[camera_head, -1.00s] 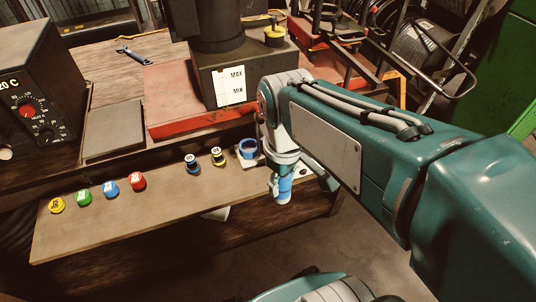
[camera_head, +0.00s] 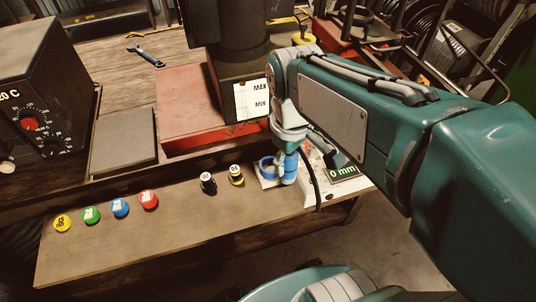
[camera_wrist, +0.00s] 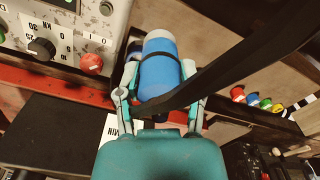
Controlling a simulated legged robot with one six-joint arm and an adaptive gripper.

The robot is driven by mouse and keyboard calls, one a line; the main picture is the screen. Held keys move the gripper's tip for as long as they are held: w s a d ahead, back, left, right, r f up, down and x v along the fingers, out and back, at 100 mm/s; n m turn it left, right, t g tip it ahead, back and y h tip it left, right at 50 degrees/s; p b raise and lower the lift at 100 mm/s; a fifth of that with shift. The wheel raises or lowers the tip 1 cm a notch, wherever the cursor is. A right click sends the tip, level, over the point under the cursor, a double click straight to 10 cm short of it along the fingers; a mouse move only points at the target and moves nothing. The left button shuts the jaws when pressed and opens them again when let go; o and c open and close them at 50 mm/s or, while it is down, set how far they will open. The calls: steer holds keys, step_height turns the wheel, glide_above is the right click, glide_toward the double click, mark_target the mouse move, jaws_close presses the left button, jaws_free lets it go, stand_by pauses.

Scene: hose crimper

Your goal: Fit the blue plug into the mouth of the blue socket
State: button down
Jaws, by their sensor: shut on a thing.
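The blue plug (camera_wrist: 160,62) is a blue cylinder with a pale end. My gripper (camera_head: 288,148) is shut on it; in the wrist view, fingers flank the plug on both sides. In the head view the plug (camera_head: 289,167) hangs roughly upright below my gripper. The blue socket (camera_head: 266,166) is a blue ring on a light plate near the bench's front right. The plug overlaps the socket's right side in the picture; whether they touch, I cannot tell.
Two dark cylinders (camera_head: 208,184) stand left of the socket. Yellow, green, blue and red buttons (camera_head: 120,207) line the bench. A "0 mm" display (camera_head: 342,171) and a dark cable (camera_head: 312,185) lie to the right. A red-based machine (camera_head: 190,110) stands behind.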

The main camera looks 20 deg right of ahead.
steer(key=w+f, duration=0.2)
steer(key=w, duration=0.1)
steer(key=w+f, duration=0.5)
steer(key=w, duration=0.2)
steer(key=shift+f, duration=0.3)
steer(key=shift+w+f, duration=0.2)
steer(key=shift+f, duration=0.05)
steer(key=shift+w+f, duration=0.2)
steer(key=shift+f, duration=1.55)
steer(key=shift+c, duration=1.1)
jaws_free()
steer(key=shift+f, duration=0.1)
